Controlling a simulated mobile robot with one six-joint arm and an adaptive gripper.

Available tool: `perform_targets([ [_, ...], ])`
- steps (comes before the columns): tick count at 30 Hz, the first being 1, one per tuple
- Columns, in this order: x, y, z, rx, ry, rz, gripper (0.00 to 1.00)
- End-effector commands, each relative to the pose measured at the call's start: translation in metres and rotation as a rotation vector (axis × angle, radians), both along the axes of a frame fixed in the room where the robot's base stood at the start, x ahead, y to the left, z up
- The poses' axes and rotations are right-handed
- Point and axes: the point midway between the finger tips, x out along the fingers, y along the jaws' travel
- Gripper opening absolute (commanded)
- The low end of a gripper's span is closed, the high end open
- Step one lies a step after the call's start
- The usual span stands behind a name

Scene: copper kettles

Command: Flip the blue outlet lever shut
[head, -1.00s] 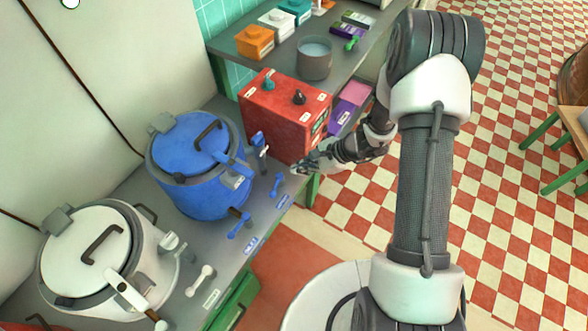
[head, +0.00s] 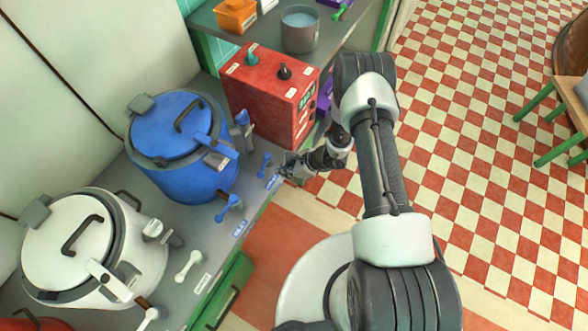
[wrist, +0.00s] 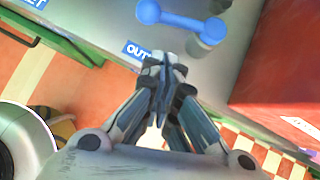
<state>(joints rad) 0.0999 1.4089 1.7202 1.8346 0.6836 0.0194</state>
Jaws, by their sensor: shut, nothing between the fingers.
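The blue outlet lever (head: 264,165) lies on the counter to the right of the blue kettle (head: 168,165). In the wrist view the lever (wrist: 182,20) is a blue bar with rounded ends, lying nearly sideways beside a grey post. A blue label reading "OUT" (wrist: 137,51) sits in front of it, partly hidden by my fingers. My gripper (head: 284,166) is just right of the lever near the counter's front edge. In the wrist view my gripper (wrist: 163,62) is shut and empty, its tips below the lever and apart from it.
A second blue lever (head: 230,207) sits left along the counter, before the blue kettle. A white kettle (head: 135,265) with a white lever (head: 187,264) is further left.

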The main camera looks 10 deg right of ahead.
Motion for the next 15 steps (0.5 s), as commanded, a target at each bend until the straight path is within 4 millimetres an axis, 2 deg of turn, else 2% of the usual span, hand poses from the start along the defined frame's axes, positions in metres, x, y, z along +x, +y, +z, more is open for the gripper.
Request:
perform_targets([
  [1, 0.003, 0.010, -0.002, 0.000, -0.002, 0.005, 0.00],
  [6, 0.011, 0.028, -0.005, 0.000, -0.002, 0.002, 0.00],
  [15, 0.014, 0.035, -0.005, 0.001, 0.000, 0.000, 0.00],
])
